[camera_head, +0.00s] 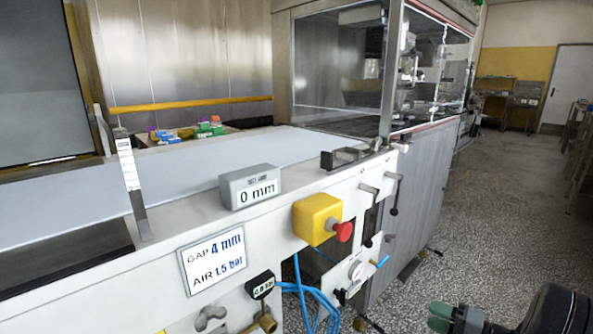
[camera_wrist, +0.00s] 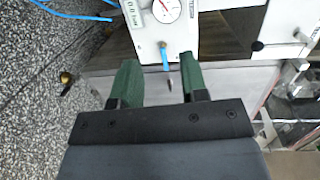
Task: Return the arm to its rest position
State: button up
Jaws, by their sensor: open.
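My gripper (camera_wrist: 156,75) shows in the wrist view with its two green fingers apart and nothing held between them. A blue-handled valve lever (camera_wrist: 165,58) below a round pressure gauge (camera_wrist: 166,10) appears just beyond the fingertips, between them in the picture. I cannot tell how far off it is. In the head view, part of my arm (camera_head: 545,312) shows at the bottom right corner, over the floor and apart from the machine. The gauge (camera_head: 355,270) and blue lever (camera_head: 382,262) also show in the head view, on the machine's front.
A white conveyor machine fills the left, with a "0 mm" display (camera_head: 250,186), a yellow box with a red stop button (camera_head: 318,220), black-knobbed levers (camera_head: 393,195) and blue hoses (camera_head: 308,300) on its front. The speckled floor (camera_head: 500,210) at right is clear.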

jog(key=s+a+r+n+g+h+p, duration=0.25)
jog(key=a+r+g+p, duration=0.25)
jog(key=a+r+p, duration=0.4)
jog(key=s+a+r+n+g+h+p, duration=0.1)
jog(key=s+a+r+n+g+p, duration=0.2)
jog(key=a+r+p, duration=0.6)
jog(key=s+r+n+h+p, duration=0.1)
jog(key=s+r+h+p, duration=0.2)
jog(key=r+p, duration=0.2)
jog(key=s+r+h+p, duration=0.2)
jog(key=r+p, duration=0.4)
jog(key=r, duration=0.5)
jog(key=s+a+r+n+h+p, duration=0.1)
jog(key=s+r+h+p, duration=0.2)
jog(key=r, duration=0.5)
jog(key=shift+s+r+n+t+h+p, duration=0.35)
jog(key=shift+h+p, duration=0.3)
jog(key=shift+p, duration=0.55)
